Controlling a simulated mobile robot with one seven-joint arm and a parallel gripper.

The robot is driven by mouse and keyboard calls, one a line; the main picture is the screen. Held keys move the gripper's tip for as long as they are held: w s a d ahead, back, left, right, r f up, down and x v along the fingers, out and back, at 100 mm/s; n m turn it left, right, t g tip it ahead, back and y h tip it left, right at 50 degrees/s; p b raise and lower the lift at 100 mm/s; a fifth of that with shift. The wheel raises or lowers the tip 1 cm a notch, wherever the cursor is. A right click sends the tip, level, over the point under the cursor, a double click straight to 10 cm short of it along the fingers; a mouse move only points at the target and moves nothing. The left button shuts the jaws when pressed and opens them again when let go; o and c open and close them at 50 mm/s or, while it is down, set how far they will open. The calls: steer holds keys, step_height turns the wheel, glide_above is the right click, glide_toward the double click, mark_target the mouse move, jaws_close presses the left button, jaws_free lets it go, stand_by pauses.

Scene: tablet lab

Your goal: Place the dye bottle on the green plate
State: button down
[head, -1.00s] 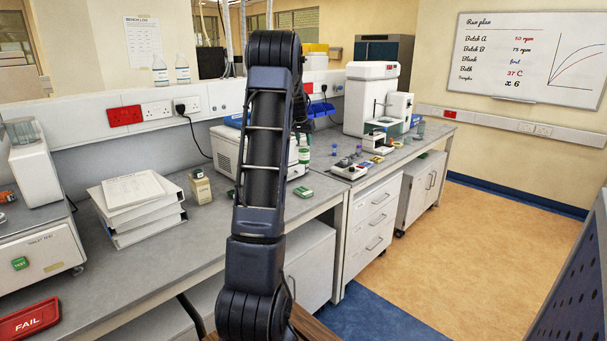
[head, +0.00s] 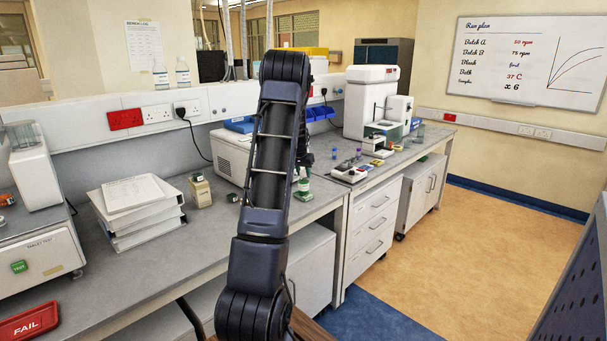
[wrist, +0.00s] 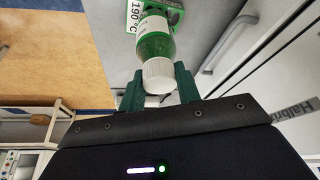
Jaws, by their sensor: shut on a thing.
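The dye bottle is green with a white label and a white cap. It shows in the wrist view (wrist: 156,45) and, small, in the head view (head: 303,186). My gripper (wrist: 159,85) is shut on it at the cap end, one green finger on each side. The green plate (head: 301,196) lies on the bench near its front edge, directly beneath the bottle in the head view. In the wrist view a green surface with a "190 °C" sign (wrist: 136,14) shows beyond the bottle. I cannot tell whether bottle and plate touch. My arm hides most of the gripper in the head view.
A white box (head: 231,152) is behind my arm. A small device (head: 349,172) and a microscope-like instrument (head: 386,130) stand to the right.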

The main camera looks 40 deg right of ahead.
steer(key=shift+f, duration=0.15)
steer(key=c, duration=1)
jaws_free()
steer(key=v, duration=1.1)
steer(key=w+a+r+n+t, duration=0.15)
steer(key=a+r, duration=0.35)
steer(key=a, duration=0.8)
steer(key=a+r+n, duration=0.3)
steer(key=a+r, duration=0.2)
steer(key=a, duration=0.8)
steer(key=s+a+r+n+y, duration=0.15)
steer(key=s+a, duration=0.25)
steer(key=a, duration=0.4)
steer(key=s+a+n+t, duration=0.1)
steer(key=s+a+n, duration=0.1)
steer(key=s+a, duration=0.5)
steer(key=s+a+r+n+y, duration=0.1)
steer(key=s+a+n, duration=0.1)
steer(key=a, duration=0.8)
steer(key=s+a+f+n, duration=0.1)
steer(key=s+a, duration=0.2)
steer(key=s+a+f+n+y, duration=0.1)
steer(key=s+a, duration=0.2)
steer(key=s, duration=0.1)
steer(key=s+a+f+n, duration=0.1)
steer(key=s+a, duration=0.2)
steer(key=s, duration=0.1)
steer(key=shift+f+n+t+y, duration=0.25)
steer(key=shift+f+n, duration=0.05)
